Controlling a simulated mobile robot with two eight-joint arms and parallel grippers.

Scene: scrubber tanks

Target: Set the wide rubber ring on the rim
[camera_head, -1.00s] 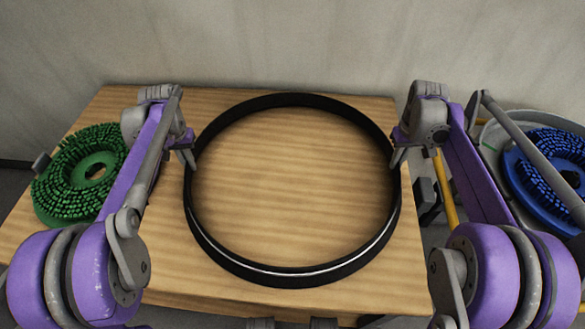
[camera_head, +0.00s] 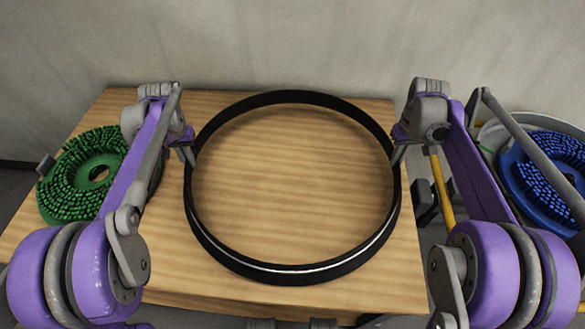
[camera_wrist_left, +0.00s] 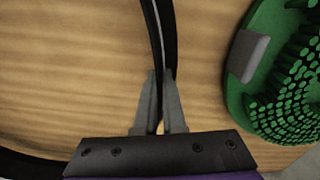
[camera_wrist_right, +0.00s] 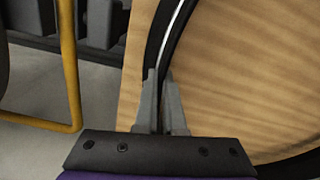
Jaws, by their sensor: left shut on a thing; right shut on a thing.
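The wide rubber ring (camera_head: 292,272) is a large black hoop with a thin pale stripe, in the middle of the head view above the wooden table top. My left gripper (camera_head: 190,158) is shut on its left side; the left wrist view shows the fingers (camera_wrist_left: 162,100) on either side of the black band (camera_wrist_left: 160,35). My right gripper (camera_head: 397,155) is shut on its right side; the right wrist view shows the fingers (camera_wrist_right: 161,100) pinching the band (camera_wrist_right: 165,35). The ring looks roughly level. I cannot tell its height above the table. No rim is clearly identifiable.
A green bristle brush disc (camera_head: 70,200) lies on the left of the wooden table (camera_head: 290,185). A yellow bar (camera_head: 441,187) stands right of the table. A wall is behind.

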